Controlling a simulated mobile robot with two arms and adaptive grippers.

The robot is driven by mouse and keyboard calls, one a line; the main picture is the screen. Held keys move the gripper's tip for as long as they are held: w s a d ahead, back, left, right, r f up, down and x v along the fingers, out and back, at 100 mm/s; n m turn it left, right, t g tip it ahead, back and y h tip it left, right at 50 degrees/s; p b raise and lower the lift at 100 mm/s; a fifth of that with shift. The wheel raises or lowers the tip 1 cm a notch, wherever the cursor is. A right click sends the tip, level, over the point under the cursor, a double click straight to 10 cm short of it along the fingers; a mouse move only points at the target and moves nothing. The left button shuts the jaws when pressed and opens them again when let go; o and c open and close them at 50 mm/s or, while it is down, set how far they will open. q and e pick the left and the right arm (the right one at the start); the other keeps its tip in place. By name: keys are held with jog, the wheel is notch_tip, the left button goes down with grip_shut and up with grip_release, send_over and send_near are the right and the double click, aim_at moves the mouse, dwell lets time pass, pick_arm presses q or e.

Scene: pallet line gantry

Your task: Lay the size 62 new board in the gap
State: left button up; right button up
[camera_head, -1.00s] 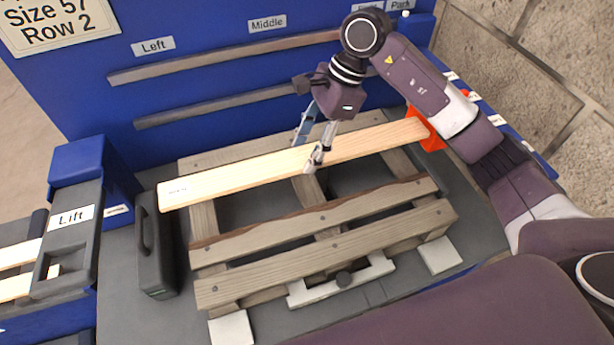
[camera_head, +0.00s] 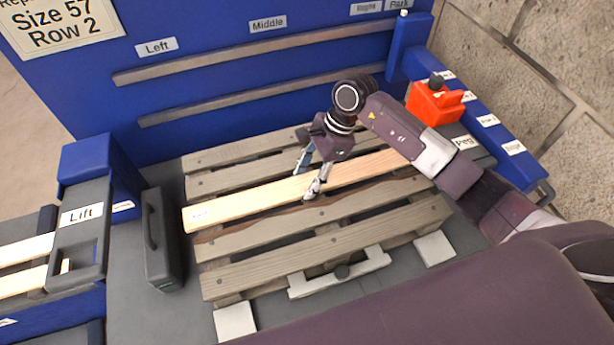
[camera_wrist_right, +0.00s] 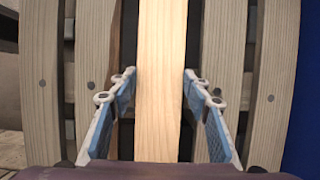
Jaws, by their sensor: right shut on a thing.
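The new board (camera_head: 250,201) is pale, clean wood with a small, unreadable label at its left end. It lies lengthwise along the gap between the grey boards of the pallet (camera_head: 300,262). It looks level with them; I cannot tell whether it rests on the bearers. My right gripper (camera_head: 310,180) is shut on the board near its middle, from above. In the right wrist view the fingers stand on both long sides of the board (camera_wrist_right: 162,80), with grey pallet boards beyond. My left gripper is not in view.
A blue rack with Left and Middle labels (camera_head: 268,23) stands behind the pallet. A sign (camera_head: 65,25) reads Size 57 Row 2. A dark handled case (camera_head: 162,238) stands left of the pallet, an orange block (camera_head: 435,103) behind right. A Lift panel (camera_head: 80,235) is far left.

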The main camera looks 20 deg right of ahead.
jog(key=o, duration=1.1)
jog(key=shift+r, duration=0.2)
jog(key=b+v, duration=0.3)
jog(key=v, duration=0.8)
jog(key=shift+d+r, duration=0.15)
jog(key=shift+r, duration=0.2)
